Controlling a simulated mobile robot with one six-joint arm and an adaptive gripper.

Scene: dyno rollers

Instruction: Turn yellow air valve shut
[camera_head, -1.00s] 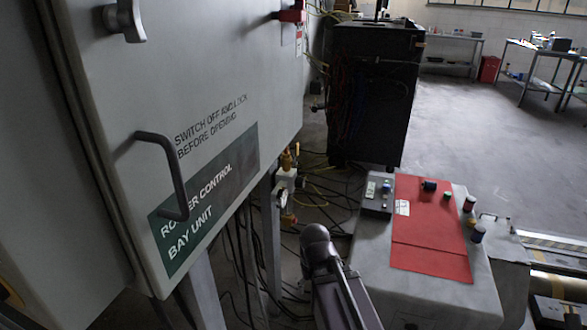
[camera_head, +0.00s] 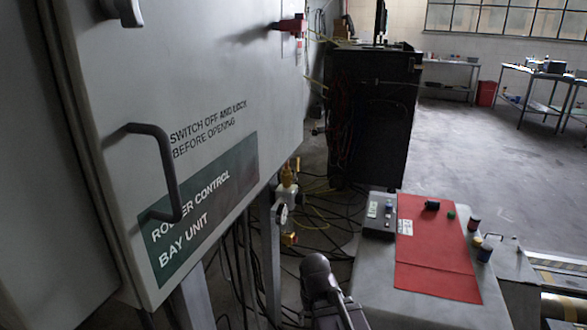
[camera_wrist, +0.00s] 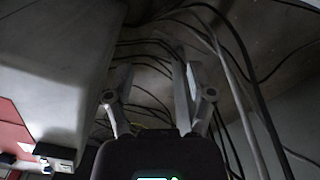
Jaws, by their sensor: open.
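The yellow air valve (camera_head: 290,172) appears in the head view as a small yellow-brass fitting beside the grey cabinet's right lower edge. The exact handle position is too small to tell. My gripper (camera_wrist: 155,78) is open and empty in the wrist view, its two fingers spread apart over dark cables. The valve is not clearly visible in the wrist view. In the head view my arm shows below the fittings, apart from them in the picture; the fingers are not seen there.
The grey control cabinet (camera_head: 225,85) with its black handle (camera_head: 170,175) fills the left. A grey bench (camera_head: 375,270) with a red mat (camera_head: 435,265) stands at the right. Several loose cables (camera_head: 335,212) cover the floor. Open floor (camera_head: 460,140) lies beyond.

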